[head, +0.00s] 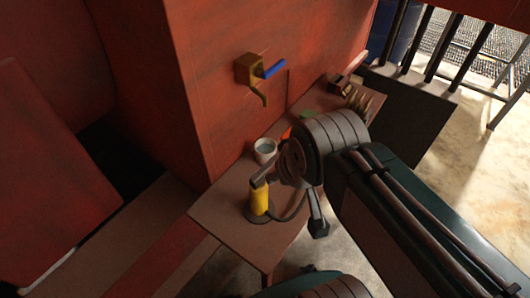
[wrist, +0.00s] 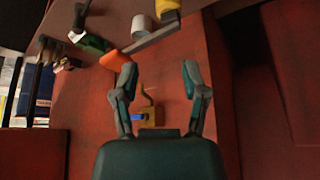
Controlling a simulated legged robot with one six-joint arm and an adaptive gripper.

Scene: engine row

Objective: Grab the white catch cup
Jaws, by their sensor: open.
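The white catch cup (head: 265,152) stands upright near the red wall on a narrow brown bench (head: 222,217). In the head view it is just left of my arm's wrist, behind a yellow cylinder (head: 259,198). In the wrist view, which looks upside down, the cup (wrist: 141,26) is at the top, beyond my fingertips and apart from them. My gripper (wrist: 158,72) is open, with nothing between its two fingers. In the head view my arm hides much of the bench, and I cannot make out the fingers clearly.
A brass tap with a blue lever (head: 258,74) sticks out from the red wall (head: 225,130) above the cup. An orange item (wrist: 115,61) and a green item (wrist: 93,44) lie along the bench. Dark railings stand behind.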

